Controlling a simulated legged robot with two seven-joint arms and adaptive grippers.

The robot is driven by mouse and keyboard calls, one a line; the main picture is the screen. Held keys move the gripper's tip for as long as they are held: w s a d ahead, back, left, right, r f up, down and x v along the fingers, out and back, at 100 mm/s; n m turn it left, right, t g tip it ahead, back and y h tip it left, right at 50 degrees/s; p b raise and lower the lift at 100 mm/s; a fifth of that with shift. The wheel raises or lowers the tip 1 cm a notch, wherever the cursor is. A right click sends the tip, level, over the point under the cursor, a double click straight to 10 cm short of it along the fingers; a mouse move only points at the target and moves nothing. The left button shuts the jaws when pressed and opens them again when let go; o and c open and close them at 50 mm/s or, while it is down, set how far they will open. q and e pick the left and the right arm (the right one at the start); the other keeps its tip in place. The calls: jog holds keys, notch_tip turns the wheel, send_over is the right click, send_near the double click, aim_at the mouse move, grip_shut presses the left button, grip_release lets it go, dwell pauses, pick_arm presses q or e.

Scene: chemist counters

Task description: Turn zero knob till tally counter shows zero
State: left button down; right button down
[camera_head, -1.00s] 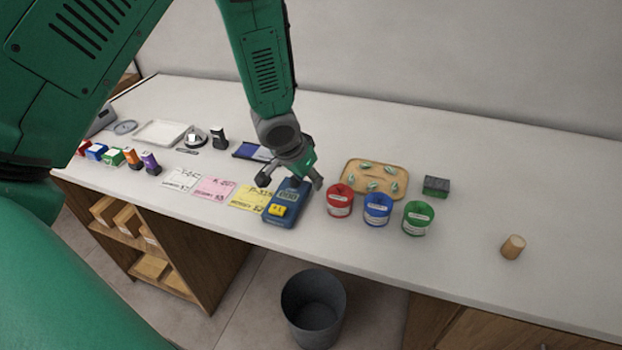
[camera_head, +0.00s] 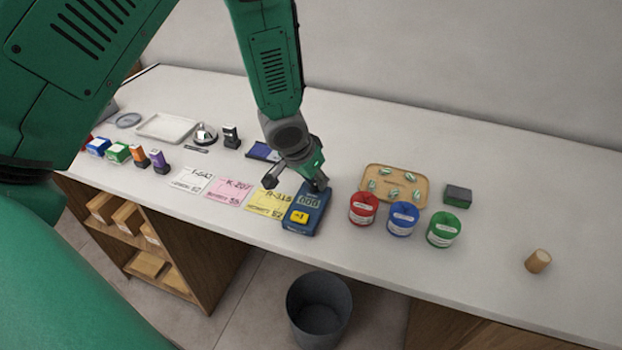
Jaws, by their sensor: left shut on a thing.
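The tally counter (camera_head: 303,218) is a dark blue box with a yellow button on its near part, lying near the counter's front edge. Its small display shows digits that look like zeros, too small to read surely. My left gripper (camera_head: 318,186) comes down from above to the counter's far right end. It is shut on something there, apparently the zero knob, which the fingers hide. My right gripper is not in view.
Red (camera_head: 363,209), blue (camera_head: 403,219) and green (camera_head: 443,229) jars stand right of the tally counter, before a wooden tray (camera_head: 377,170). White, pink and yellow cards lie left. A bin (camera_head: 319,312) stands below. The far right worktop is mostly clear.

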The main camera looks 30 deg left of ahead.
pick_arm(q)
jog(key=shift+s+a+f, duration=0.15)
jog(key=shift+s+a, duration=0.1)
jog(key=shift+a, duration=0.25)
jog(key=shift+d, duration=0.3)
jog(key=shift+d+r+m+p, duration=0.3)
jog(key=shift+d+m+p, duration=0.3)
jog(key=shift+p, duration=0.6)
jog(key=a+m+h+p, duration=0.1)
jog(key=m+p, duration=0.1)
jog(key=p, duration=0.1)
jog(key=shift+a+f+g, duration=0.1)
jog(key=shift+f+g, duration=0.05)
jog(key=shift+g, duration=0.25)
jog(key=shift+a+f+m, duration=0.1)
jog(key=shift+a+m, duration=0.1)
jog(key=shift+m, duration=0.1)
jog(key=shift+d, duration=0.55)
jog(key=c, duration=1.4)
grip_release()
jog(key=shift+c, duration=0.2)
jog(key=shift+o, duration=0.2)
jog(key=shift+w+a, duration=0.1)
jog(key=shift+a, duration=0.4)
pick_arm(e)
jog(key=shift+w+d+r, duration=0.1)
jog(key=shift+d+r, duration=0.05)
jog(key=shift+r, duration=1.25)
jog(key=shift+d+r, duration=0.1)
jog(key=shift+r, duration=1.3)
